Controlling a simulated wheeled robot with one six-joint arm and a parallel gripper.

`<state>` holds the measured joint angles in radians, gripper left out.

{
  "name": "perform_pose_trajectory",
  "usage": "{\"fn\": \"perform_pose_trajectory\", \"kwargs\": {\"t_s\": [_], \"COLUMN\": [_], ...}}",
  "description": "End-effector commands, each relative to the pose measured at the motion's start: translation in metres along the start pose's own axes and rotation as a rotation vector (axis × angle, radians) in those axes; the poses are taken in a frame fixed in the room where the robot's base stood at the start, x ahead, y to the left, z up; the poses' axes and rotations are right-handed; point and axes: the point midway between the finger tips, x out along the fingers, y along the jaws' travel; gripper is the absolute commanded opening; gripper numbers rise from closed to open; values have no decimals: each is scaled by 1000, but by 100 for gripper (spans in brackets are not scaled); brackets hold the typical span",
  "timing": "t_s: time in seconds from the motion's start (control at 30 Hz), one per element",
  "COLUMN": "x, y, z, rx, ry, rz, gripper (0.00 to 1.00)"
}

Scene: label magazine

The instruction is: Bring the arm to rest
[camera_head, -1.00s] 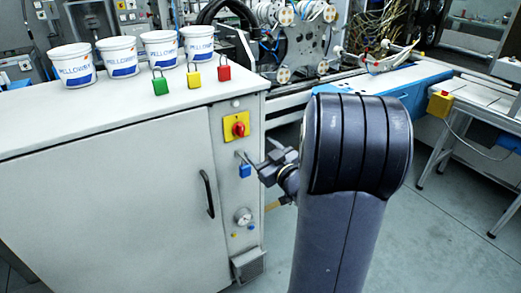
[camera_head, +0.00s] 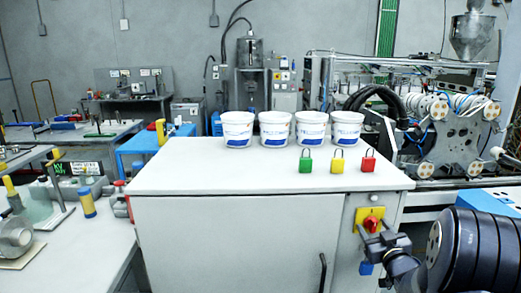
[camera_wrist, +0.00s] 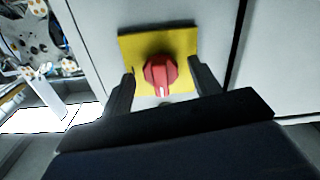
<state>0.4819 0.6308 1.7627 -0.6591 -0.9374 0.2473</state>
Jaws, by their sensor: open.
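My gripper (camera_head: 372,241) is at the right of the cabinet front, close to a red rotary switch (camera_head: 371,225) on a yellow plate. In the wrist view the two open fingers of my gripper (camera_wrist: 162,68) appear on either side of the red knob (camera_wrist: 160,75), with nothing between them that I can see held. I cannot tell how far the fingertips are from the plate. A blue padlock (camera_head: 366,269) hangs below the switch, partly behind my gripper; it is not clearly visible in the wrist view.
Green (camera_head: 306,165), yellow (camera_head: 338,165) and red (camera_head: 369,164) padlocks stand on the cabinet top (camera_head: 230,180), in front of several white tubs (camera_head: 275,130). A door handle (camera_head: 323,272) sticks out left of my gripper. Machinery (camera_head: 450,130) stands behind on the right.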

Motion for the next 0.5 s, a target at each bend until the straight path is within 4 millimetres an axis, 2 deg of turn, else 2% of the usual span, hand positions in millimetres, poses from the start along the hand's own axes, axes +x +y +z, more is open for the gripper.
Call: {"fn": "perform_pose_trajectory", "kwargs": {"t_s": [0.5], "x": [-1], "y": [0], "z": [0], "rx": [31], "ry": [0], "rz": [0], "gripper": [59]}}
